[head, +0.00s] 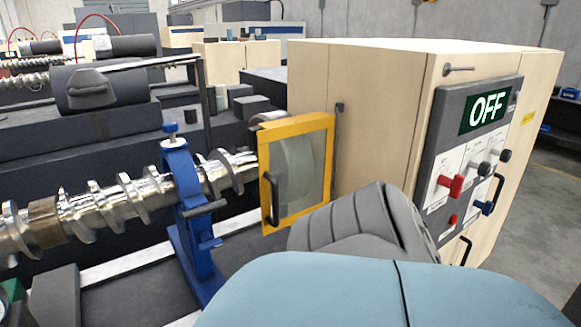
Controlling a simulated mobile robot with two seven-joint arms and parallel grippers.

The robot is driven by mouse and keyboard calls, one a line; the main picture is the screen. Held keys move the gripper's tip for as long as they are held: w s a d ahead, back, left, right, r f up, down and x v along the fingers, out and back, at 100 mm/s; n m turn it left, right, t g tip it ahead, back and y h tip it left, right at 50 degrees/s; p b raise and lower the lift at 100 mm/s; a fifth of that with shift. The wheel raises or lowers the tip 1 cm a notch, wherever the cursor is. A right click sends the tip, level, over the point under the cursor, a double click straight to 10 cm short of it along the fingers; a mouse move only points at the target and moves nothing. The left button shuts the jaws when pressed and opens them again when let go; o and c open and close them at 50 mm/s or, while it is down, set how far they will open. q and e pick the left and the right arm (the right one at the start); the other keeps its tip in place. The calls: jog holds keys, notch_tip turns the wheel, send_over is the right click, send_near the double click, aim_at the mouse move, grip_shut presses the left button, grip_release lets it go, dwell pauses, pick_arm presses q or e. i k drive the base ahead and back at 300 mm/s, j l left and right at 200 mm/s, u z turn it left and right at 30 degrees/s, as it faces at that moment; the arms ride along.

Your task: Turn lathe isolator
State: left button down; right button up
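The lathe's control panel (470,150) is a dark grey plate on the right side of the beige headstock cabinet (375,110). A dark green sign (484,111) at its top reads OFF. Below it are a red knob (450,185), dark knobs (484,168) and a blue-based control (484,206) with a black handle. A small red button (453,219) sits lower down. The frames do not show which control is the isolator. Neither of my grippers can be seen. Light blue and grey rounded parts, seemingly mine, fill the bottom middle and hide the cabinet's lower front.
A yellow-framed guard (297,170) stands in front of the cabinet's left side. A shiny screw shaft (110,205) runs left from it through a blue steady rest (183,200). Grey floor (545,215) is clear right of the cabinet. More machines stand behind.

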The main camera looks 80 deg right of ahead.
aim_at(455, 184)
jog(key=z, duration=0.95)
jog(key=j+z, duration=0.1)
jog(key=z, duration=0.9)
jog(key=k+z, duration=0.1)
jog(key=z, duration=1.35)
